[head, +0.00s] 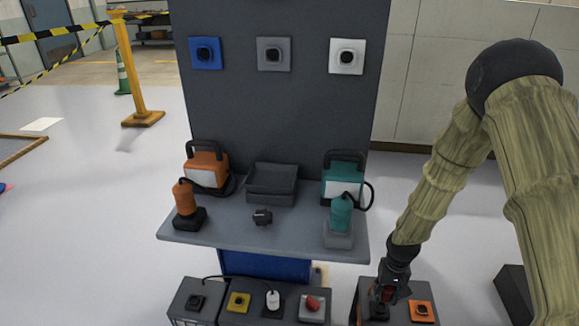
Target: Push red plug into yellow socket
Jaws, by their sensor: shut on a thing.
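My gripper (388,290) is at the lower right, low over the right grey box. It is shut on a small red thing, which looks like the red plug (387,294); the dark fingers hide much of it. Directly below is a dark socket or base on that box; I cannot tell whether the plug touches it. The yellow socket (238,301) is a yellow square with a dark centre on the lower grey box, well to the left of my gripper. Its face shows no plug in it.
The lower box also carries a black socket (196,301), a white plug (272,299) and a red knob-like piece on a pale square (312,304). An orange socket (421,311) is right of my gripper. The grey shelf (290,236) with lamps and tools overhangs behind.

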